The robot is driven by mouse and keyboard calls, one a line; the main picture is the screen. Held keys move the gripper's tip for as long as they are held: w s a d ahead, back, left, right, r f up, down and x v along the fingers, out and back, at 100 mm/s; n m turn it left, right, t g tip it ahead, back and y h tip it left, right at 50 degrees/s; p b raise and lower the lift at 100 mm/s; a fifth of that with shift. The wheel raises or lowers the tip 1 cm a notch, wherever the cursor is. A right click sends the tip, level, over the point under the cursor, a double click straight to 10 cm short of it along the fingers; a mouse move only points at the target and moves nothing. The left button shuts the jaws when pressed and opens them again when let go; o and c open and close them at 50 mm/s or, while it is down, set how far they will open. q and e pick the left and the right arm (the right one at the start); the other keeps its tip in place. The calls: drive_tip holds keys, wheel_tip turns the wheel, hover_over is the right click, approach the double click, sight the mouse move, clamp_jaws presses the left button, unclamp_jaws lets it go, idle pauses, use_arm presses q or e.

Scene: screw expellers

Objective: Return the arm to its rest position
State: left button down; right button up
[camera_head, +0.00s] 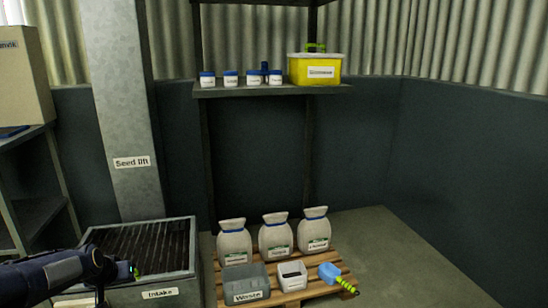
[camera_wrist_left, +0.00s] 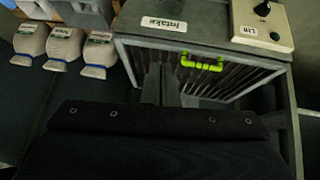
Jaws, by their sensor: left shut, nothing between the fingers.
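My left arm (camera_head: 55,275) comes in from the lower left in the head view, in front of the intake box. My left gripper (camera_wrist_left: 160,86) shows in the wrist view over the intake's slatted grate. Its dark fingers are shut with nothing between them. The intake box (camera_head: 158,293) has a grate with a green handle (camera_wrist_left: 203,65), which stands apart from the fingers in the wrist view. My dark wrist housing fills the lower part of that view. My right arm is not in view.
A pallet (camera_head: 208,285) holds three white sacks, a grey Waste bin (camera_head: 246,281), a white container (camera_head: 291,276) and a blue scoop (camera_head: 329,272). A switch box (camera_wrist_left: 262,22) sits beside the intake. The seed lift column (camera_head: 125,120) rises behind it. Floor at right is clear.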

use_arm(q)
drive_tip(key=s+d+r+h+p, duration=0.1)
drive_tip(key=s+d+r, duration=0.55)
drive_tip(key=s, duration=0.25)
drive_tip(key=s+d+r+h+p, duration=0.1)
drive_tip(key=s+d+r, duration=0.4)
drive_tip(key=s+d, duration=0.3)
drive_tip(key=s+d+f+m+g+h, duration=0.1)
drive_tip(key=s+d, duration=0.3)
drive_tip(key=s, duration=0.4)
drive_tip(key=s+d+f+m+h, duration=0.1)
drive_tip(key=s+d, duration=0.3)
drive_tip(key=s, duration=0.4)
wheel_tip(320, 180, up, 38)
drive_tip(key=p, duration=3.9)
drive_tip(key=shift+s+r, duration=0.15)
drive_tip(key=shift+r, duration=0.1)
drive_tip(key=shift+a, duration=0.1)
